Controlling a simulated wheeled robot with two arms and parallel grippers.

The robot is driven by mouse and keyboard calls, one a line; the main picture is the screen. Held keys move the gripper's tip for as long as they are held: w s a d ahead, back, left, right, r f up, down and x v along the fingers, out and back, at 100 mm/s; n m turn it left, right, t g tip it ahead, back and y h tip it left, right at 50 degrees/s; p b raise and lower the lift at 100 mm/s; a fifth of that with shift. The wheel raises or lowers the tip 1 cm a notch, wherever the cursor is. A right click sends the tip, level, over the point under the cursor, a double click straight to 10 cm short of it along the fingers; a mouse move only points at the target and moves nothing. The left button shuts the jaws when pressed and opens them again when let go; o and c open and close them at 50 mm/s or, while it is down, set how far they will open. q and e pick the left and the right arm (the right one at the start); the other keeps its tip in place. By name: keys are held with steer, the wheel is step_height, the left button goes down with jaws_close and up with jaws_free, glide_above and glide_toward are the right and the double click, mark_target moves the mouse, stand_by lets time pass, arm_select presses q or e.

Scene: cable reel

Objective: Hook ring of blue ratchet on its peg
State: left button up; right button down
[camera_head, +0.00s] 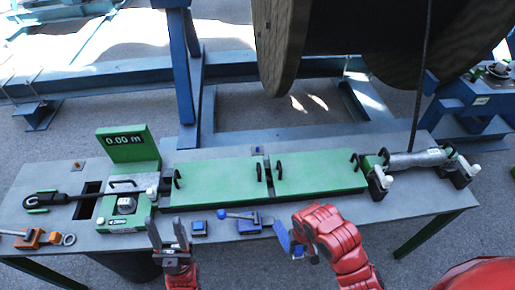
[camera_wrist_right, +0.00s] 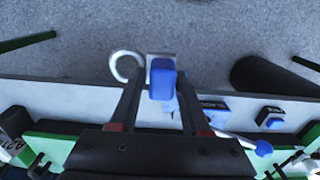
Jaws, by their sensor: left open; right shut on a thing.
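My right gripper (camera_head: 291,246) is at the table's front edge in the head view, shut on a blue piece (camera_head: 282,237). In the right wrist view the blue piece (camera_wrist_right: 162,82) sits between the fingers (camera_wrist_right: 160,90), with a silver plate and a curved metal ring (camera_wrist_right: 125,66) beside it. The ring is over the floor in that view. The blue ratchet body (camera_head: 250,223), with a blue-knobbed lever, sits on the table left of the right gripper; a small blue block (camera_head: 200,228) is further left. My left gripper (camera_head: 168,236) is open and empty at the front edge. I cannot make out a peg clearly.
The grey table (camera_head: 413,203) carries green plates (camera_head: 218,180) with black handles behind the grippers. A green display stand (camera_head: 128,148) is left. An orange ratchet (camera_head: 30,238) and a loose ring (camera_head: 69,239) lie far left. A large reel (camera_head: 283,45) stands behind.

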steer(key=shift+w+r, duration=0.1)
steer(key=shift+r, duration=3.75)
